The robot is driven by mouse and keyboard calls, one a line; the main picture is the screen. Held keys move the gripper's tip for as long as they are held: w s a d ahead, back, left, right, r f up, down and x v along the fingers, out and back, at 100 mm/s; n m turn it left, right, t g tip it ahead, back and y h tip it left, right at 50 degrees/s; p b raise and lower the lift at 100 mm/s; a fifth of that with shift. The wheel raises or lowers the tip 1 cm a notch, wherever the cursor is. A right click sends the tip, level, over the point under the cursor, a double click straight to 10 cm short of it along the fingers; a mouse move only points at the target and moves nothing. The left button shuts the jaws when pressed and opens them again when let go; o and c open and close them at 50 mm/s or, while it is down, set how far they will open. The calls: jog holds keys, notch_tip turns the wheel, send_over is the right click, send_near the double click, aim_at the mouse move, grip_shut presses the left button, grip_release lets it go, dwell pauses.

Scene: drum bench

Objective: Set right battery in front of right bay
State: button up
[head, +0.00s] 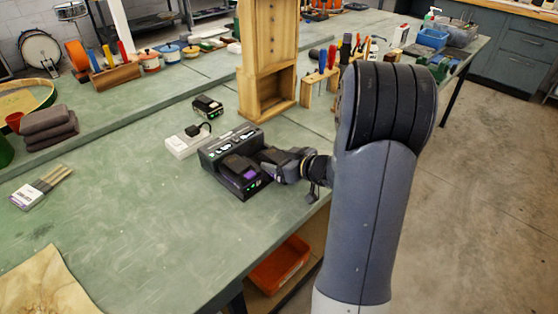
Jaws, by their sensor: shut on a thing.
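The dark charger (215,150) sits on the green bench top, with a grey front panel and small green lights at its near right corner. A black battery with a purple patch (248,174) is at the charger's left bay. My gripper (268,158) reaches in from the right, over the charger's right side. It is shut on a dark thing there, seemingly the right battery, mostly hidden by the fingers. I cannot tell whether that battery touches the bay. The right bay is hidden behind the gripper.
A white power strip (187,142) and a small black block with a green mark (207,107) lie behind the charger. A wooden stand (268,60) rises behind. A wooden tool holder (318,92) stands to its right.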

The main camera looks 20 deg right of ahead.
jog(key=shift+s+a+f, duration=0.1)
jog(key=shift+s+f, duration=0.15)
jog(key=shift+f, duration=0.4)
jog(key=o, duration=1.3)
jog(key=shift+s+f, duration=0.1)
jog(key=shift+f, duration=0.1)
jog(key=shift+r, duration=0.45)
jog(key=v, duration=0.3)
jog(key=p+v, duration=0.1)
jog(key=v, duration=0.3)
jog(key=r+p+v, duration=0.1)
jog(key=v, duration=0.2)
jog(key=shift+d+r, duration=0.1)
jog(key=shift+d, duration=0.25)
jog(key=shift+s+d+r, duration=0.15)
jog(key=shift+s+r, duration=0.1)
jog(key=shift+s, duration=0.25)
jog(key=b+x, duration=0.1)
jog(key=x, duration=1)
jog(key=shift+w+f+b, duration=0.1)
jog(key=shift+w+b, duration=0.1)
jog(key=shift+b, duration=0.1)
